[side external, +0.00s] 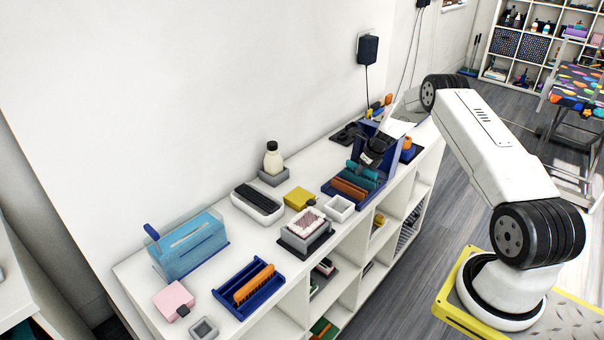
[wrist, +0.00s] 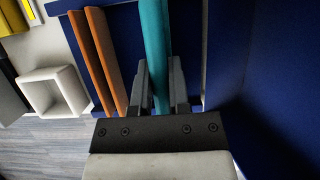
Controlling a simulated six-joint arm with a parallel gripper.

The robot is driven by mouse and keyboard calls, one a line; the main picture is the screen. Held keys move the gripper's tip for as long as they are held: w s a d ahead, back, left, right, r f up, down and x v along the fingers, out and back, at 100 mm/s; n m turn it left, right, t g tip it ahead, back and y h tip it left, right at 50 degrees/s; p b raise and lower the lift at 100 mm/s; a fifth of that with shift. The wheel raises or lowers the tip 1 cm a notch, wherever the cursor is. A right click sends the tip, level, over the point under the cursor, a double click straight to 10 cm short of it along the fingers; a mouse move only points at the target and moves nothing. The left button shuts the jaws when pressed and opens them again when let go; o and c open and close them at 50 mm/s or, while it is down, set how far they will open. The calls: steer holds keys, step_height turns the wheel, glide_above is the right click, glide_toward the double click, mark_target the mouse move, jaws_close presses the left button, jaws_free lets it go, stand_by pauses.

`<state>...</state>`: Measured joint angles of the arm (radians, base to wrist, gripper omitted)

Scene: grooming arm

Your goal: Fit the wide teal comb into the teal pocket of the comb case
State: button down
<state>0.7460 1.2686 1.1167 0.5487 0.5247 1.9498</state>
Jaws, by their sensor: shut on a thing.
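The teal comb (wrist: 154,30) is between my gripper's fingers (wrist: 158,82) in the wrist view, and they are shut on it. In the side view the teal comb (side external: 361,171) is below my dark gripper (side external: 370,160), at a blue holder (side external: 372,196) with an upright blue panel behind. Orange combs (wrist: 98,50) stand beside the teal one in this holder. My gripper and the comb hide the slot beneath, so I cannot tell how deep the comb sits. A second blue slotted holder (side external: 228,296) at the front holds one orange comb (side external: 254,284).
A white square tray (side external: 340,208) stands just left of the blue holder, and a blue panel (wrist: 270,70) rises close to my gripper's right in the wrist view. A pink-topped brush (side external: 306,224), a yellow block (side external: 299,198) and a translucent blue box (side external: 190,246) crowd the shelf top.

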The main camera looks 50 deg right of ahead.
steer(key=shift+f, duration=0.25)
steer(key=c, duration=0.5)
jaws_free()
steer(key=shift+v, duration=3.9)
